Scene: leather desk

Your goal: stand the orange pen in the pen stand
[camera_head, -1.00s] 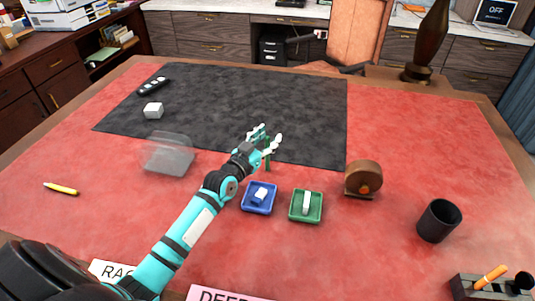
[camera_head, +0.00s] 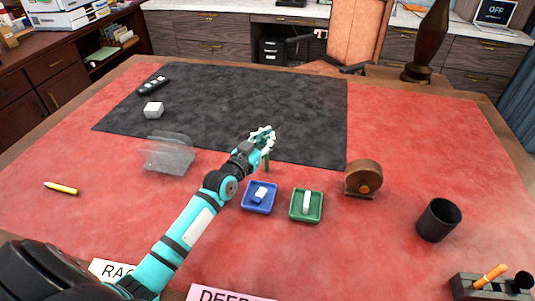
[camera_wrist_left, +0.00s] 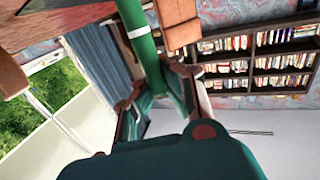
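My left gripper (camera_head: 263,138) is over the front edge of the black mat, with its fingers closed around a green pen-like stick (camera_head: 268,163). In the left wrist view this green stick (camera_wrist_left: 139,40) has a white band and sits between the fingers. An orange stick (camera_head: 490,276), which looks like the orange pen, leans in a dark holder (camera_head: 463,290) at the bottom right. A yellow pen (camera_head: 61,188) lies at the left. An empty-looking black cup (camera_head: 438,220), possibly the pen stand, stands at the right. My right gripper is not in view.
A blue tray (camera_head: 259,209) and a green tray (camera_head: 306,217) hold small white pieces. A brown round object (camera_head: 363,179) stands right of them. Red desk is free around the cup.

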